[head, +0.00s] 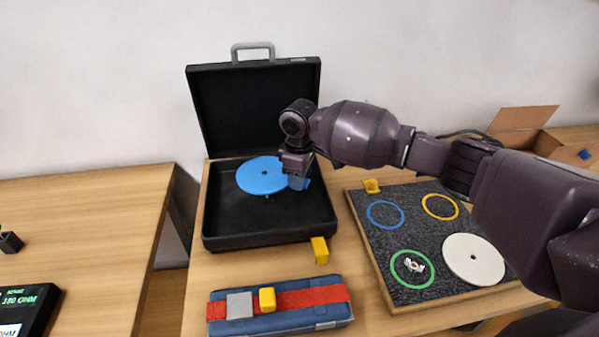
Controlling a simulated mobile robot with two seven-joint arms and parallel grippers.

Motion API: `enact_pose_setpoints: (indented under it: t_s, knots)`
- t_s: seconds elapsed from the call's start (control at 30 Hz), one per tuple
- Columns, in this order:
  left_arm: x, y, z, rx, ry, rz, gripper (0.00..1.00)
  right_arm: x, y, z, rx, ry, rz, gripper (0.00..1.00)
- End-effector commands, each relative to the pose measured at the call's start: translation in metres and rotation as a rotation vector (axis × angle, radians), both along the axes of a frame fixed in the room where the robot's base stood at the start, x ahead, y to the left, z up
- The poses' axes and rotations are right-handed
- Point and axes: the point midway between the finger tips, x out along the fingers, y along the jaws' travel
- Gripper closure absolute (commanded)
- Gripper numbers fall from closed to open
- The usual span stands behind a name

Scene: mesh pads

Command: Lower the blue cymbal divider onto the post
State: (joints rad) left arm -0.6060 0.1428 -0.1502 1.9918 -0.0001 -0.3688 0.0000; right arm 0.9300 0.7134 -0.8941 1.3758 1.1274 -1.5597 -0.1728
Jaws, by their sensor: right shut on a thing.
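The blue cymbal divider (258,176), a flat disc with a small centre hole, is in the open black case (225,228). My right gripper (298,181) is shut on the disc's right edge, reaching in from the right. The disc looks roughly level and seems held a little above the case floor. The post is mostly hidden under the disc; only a small bit shows below its front edge. I cannot tell whether the hole is over the post. My left gripper is not in view.
The raised lid (250,105) stands behind the disc. A dark mesh board (440,215) on the right holds coloured rings, a white disc (473,259) and a wing nut (413,264). A blue pouch with a red strap (335,312) and a yellow block (320,250) lie in front.

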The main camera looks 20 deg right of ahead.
Motion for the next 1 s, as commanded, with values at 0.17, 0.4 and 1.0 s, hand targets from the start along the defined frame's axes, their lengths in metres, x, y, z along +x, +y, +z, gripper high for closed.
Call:
enact_pose_setpoints:
  t_s: [0.17,0.4,1.0]
  knots:
    - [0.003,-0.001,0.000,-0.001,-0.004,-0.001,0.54,0.000,0.000,-0.009,0.001,0.001,0.000,0.87]
    - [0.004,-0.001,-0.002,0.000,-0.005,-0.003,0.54,0.000,0.000,-0.021,-0.001,0.001,-0.001,0.87]
    - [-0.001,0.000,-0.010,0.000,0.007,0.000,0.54,0.000,0.000,-0.049,0.000,0.000,0.000,0.87]
